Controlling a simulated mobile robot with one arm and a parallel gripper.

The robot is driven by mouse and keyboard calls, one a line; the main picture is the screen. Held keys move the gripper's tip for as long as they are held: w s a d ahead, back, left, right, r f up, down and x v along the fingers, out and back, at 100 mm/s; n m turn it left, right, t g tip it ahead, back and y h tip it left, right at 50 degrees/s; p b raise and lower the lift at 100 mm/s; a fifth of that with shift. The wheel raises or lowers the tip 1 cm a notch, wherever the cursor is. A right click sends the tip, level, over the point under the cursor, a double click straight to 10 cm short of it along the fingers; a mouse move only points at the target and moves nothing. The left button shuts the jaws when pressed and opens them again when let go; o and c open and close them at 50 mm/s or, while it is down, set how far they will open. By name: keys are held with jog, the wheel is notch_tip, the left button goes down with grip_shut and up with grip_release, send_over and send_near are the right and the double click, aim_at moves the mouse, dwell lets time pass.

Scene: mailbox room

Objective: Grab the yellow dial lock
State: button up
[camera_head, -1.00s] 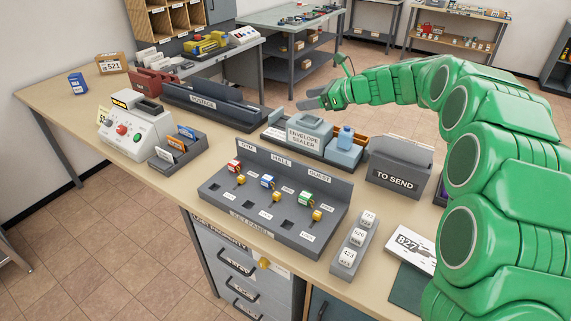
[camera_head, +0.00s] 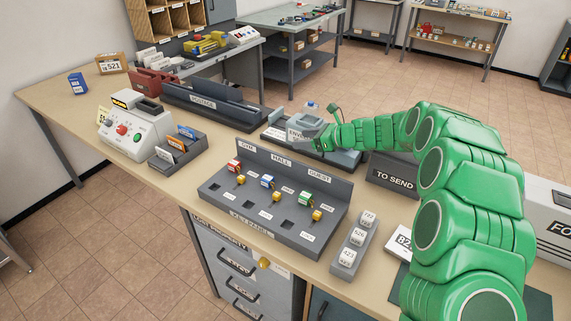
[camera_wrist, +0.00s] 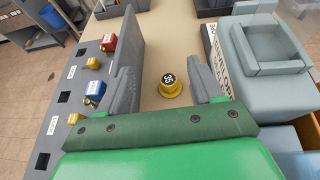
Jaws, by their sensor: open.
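In the head view my gripper (camera_head: 318,144) is behind the key panel, in front of the envelope sealer (camera_head: 305,128). I cannot make out the lock in the head view.
The key panel (camera_head: 285,213) rises along the left side in the wrist view, with red and blue tags and yellow pieces. The envelope sealer also stands close on the right there (camera_wrist: 268,50). A "TO SEND" box (camera_head: 394,180) is beside my arm.

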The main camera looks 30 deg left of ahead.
notch_tip(320, 180, down, 9)
jog(key=shift+f, duration=0.15)
jog(key=shift+x, duration=1.3)
jog(key=shift+w+x, duration=0.2)
jog(key=shift+x, duration=2.45)
jog(key=shift+a, duration=0.1)
jog(key=shift+c, duration=0.5)
jog(key=c, duration=1)
jog(key=shift+r, duration=0.2)
